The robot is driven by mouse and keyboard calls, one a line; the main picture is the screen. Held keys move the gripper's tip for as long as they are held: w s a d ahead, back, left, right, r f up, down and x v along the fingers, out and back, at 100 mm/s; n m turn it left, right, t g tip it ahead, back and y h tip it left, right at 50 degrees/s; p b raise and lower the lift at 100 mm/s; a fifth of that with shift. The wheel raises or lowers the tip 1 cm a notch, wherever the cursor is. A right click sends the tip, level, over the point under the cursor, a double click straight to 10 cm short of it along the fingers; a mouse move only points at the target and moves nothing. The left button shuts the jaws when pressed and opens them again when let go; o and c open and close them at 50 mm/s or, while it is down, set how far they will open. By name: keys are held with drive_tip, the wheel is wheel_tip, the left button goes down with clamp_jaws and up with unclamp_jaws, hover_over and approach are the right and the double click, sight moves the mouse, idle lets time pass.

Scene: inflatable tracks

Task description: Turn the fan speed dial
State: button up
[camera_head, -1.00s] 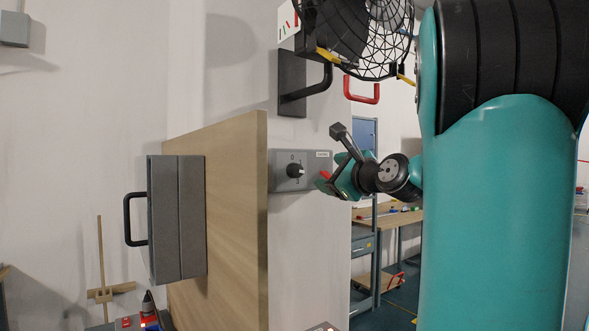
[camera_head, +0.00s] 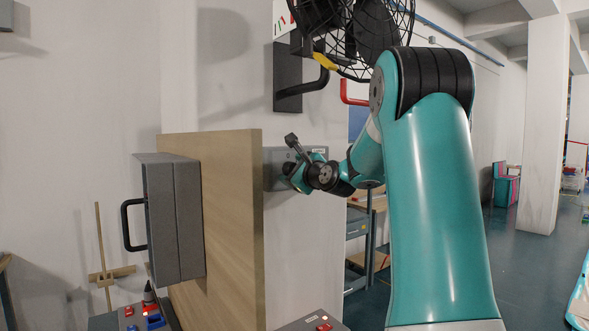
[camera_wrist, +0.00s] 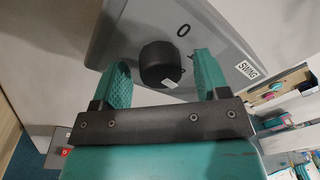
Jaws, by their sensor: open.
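The dial is a round black knob (camera_wrist: 160,62) on a grey control panel (camera_wrist: 215,50) in the wrist view, with a "0" mark and a "SWING" label beside it. My gripper (camera_wrist: 160,80) is open, with one teal finger on each side of the knob. I cannot tell whether either finger touches it. In the head view the panel (camera_head: 318,155) is on the wall, and my gripper (camera_head: 292,168) is in front of it and hides the knob. The black caged fan (camera_head: 350,30) is above the panel.
A wooden board (camera_head: 235,220) stands out left of the panel, with a grey box with a black handle (camera_head: 172,220) on it. A black bracket (camera_head: 290,85) and a red handle (camera_head: 350,95) are above. A box with a red button (camera_head: 315,322) is below. Open floor (camera_head: 520,260) lies right.

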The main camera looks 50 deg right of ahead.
drive_tip(key=c, duration=0.9)
drive_tip(key=shift+f+b, duration=0.1)
drive_tip(key=shift+b, duration=0.3)
drive_tip(key=n+b, duration=0.9)
drive_tip(key=n, duration=0.1)
drive_tip(key=n+t+y+b, duration=0.1)
drive_tip(key=n+b, duration=0.9)
drive_tip(key=shift+d+f+n+b, duration=0.15)
drive_tip(key=shift+n+b, duration=0.15)
drive_tip(key=shift+n, duration=0.4)
